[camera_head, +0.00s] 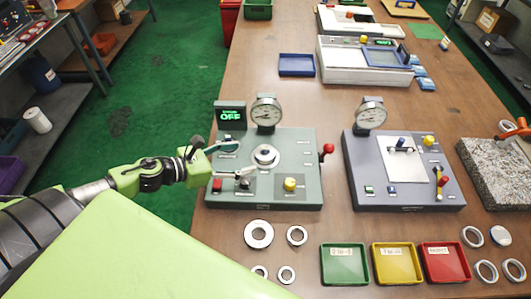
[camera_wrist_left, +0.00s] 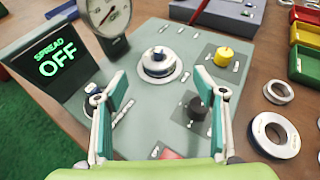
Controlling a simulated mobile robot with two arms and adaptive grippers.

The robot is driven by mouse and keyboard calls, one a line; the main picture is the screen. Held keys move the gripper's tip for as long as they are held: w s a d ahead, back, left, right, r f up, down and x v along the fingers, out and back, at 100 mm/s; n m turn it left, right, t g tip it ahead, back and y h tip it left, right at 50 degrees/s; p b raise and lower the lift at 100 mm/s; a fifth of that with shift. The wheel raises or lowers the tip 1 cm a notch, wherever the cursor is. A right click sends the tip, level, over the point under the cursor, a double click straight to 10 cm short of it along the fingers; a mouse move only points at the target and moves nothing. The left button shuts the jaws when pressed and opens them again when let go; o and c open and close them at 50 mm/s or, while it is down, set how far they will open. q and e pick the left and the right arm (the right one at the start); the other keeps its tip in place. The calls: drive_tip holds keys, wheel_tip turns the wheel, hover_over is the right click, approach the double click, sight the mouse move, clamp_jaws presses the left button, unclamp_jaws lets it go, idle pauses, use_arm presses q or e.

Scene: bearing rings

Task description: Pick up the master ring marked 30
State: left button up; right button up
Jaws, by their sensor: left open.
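Several metal rings lie on the brown table; I cannot read a 30 on any of them. A large ring (camera_head: 259,233) and a smaller ring (camera_head: 297,235) lie in front of the grey-green gauge station (camera_head: 305,197), with two small rings nearer the front edge. The large ring also shows in the left wrist view (camera_wrist_left: 276,134), beside the smaller one (camera_wrist_left: 278,92). Another ring-shaped metal part (camera_head: 265,156) sits on the station's middle post. My left gripper (camera_head: 238,160) is open and empty over the station's left part, pointing at that post. My right gripper is not in view.
The station carries a dial gauge (camera_head: 266,110), a display reading "SPREAD OFF" (camera_head: 230,115) and knobs. Green (camera_head: 345,281), yellow (camera_head: 397,281) and red (camera_head: 444,280) trays stand in front. A second gauge station (camera_head: 405,198) and a granite block (camera_head: 493,185) are to the right.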

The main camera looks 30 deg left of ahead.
sight(263, 153)
use_arm(q)
drive_tip(key=x, duration=0.2)
drive_tip(key=shift+w+d, duration=0.1)
drive_tip(key=shift+w, duration=0.25)
drive_tip(key=shift+w+d+f+p, duration=0.15)
drive_tip(key=shift+w+f+p, duration=0.05)
drive_tip(key=shift+p, duration=0.1)
drive_tip(key=shift+w+d+f, duration=0.1)
drive_tip(key=shift+w+d, duration=0.05)
drive_tip(key=shift+w, duration=0.2)
drive_tip(key=p+x, duration=0.2)
drive_tip(key=x, duration=0.2)
drive_tip(key=shift+f, duration=0.1)
drive_tip(key=shift+w+f, duration=0.15)
drive_tip(key=shift+f, duration=0.05)
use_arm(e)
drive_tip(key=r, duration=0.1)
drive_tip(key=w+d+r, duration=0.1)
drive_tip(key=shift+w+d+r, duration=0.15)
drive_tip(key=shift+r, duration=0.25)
use_arm(q)
drive_tip(key=c, duration=1.6)
drive_tip(key=shift+o, duration=0.2)
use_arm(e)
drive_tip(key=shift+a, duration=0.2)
